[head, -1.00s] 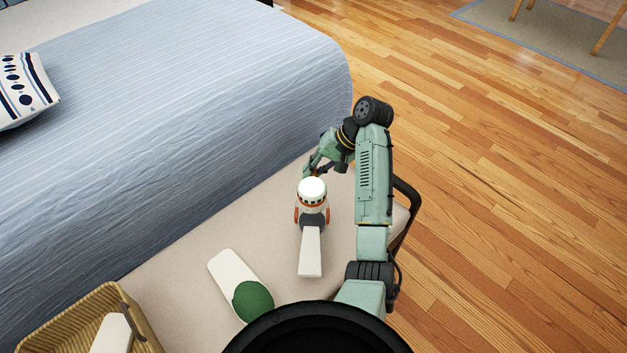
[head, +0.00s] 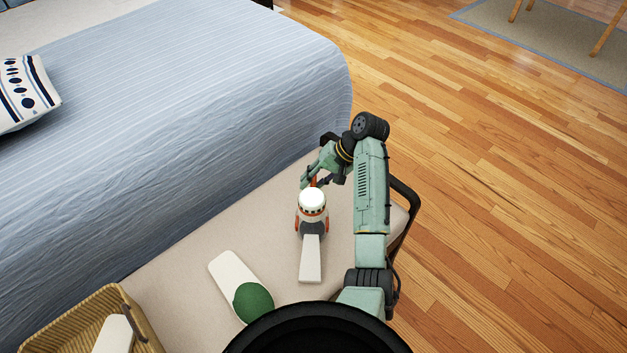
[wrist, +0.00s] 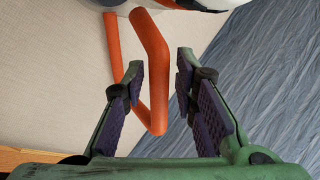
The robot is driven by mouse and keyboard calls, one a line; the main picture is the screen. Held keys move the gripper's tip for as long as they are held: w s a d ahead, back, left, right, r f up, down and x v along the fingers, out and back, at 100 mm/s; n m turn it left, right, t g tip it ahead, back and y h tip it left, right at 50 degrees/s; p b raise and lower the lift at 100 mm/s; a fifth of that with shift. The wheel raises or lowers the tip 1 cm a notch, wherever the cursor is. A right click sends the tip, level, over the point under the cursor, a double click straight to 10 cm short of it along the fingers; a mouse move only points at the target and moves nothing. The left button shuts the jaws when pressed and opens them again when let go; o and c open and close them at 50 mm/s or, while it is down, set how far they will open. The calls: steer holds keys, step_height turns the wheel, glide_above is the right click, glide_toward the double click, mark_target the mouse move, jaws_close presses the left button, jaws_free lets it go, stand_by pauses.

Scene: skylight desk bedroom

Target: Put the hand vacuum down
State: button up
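The hand vacuum (head: 311,255) is white and grey with orange parts and a rounded white top. It appears to rest on the beige bench (head: 190,245), though its contact with the surface is hard to see. My gripper (head: 312,183) is at the vacuum's far end in the head view. In the wrist view, my gripper (wrist: 162,75) is open, with one finger on either side of the orange handle (wrist: 150,50).
A white object with a green end (head: 253,302) lies left of the vacuum. A wicker basket (head: 75,310) holding a white item stands at the lower left. The blue-covered bed (head: 200,120) borders the bench, which has bare room between them.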

steer(key=shift+o, duration=0.4)
steer(key=v, duration=1.2)
steer(key=shift+p, duration=0.4)
steer(key=shift+r, duration=0.15)
